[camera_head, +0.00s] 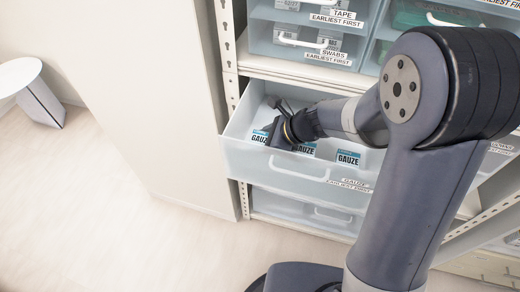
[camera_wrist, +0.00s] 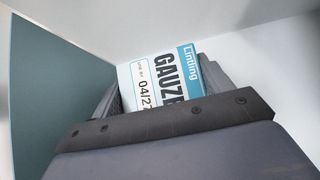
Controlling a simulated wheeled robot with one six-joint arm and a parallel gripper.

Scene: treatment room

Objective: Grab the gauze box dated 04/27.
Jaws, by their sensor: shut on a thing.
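In the wrist view a white and blue gauze box (camera_wrist: 163,77) stands between my fingers, its label reading "GAUZE" and "04/27", the last digit partly cut off. My gripper (camera_wrist: 165,85) is shut on this box, and its dark body hides the lower part. In the head view my gripper (camera_head: 284,132) reaches into the open gauze drawer (camera_head: 235,150). Gauze boxes show there to its left (camera_head: 260,136) and right (camera_head: 348,158), and another label is partly hidden by the gripper. The dates are too small to read in the head view.
The drawer's front wall and handle (camera_head: 300,171) stand before my gripper. Closed swabs (camera_head: 310,45) and tape drawers are above, and another drawer (camera_head: 300,208) is below. A white cabinet panel (camera_head: 160,100) is to the left. The floor at front left is clear.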

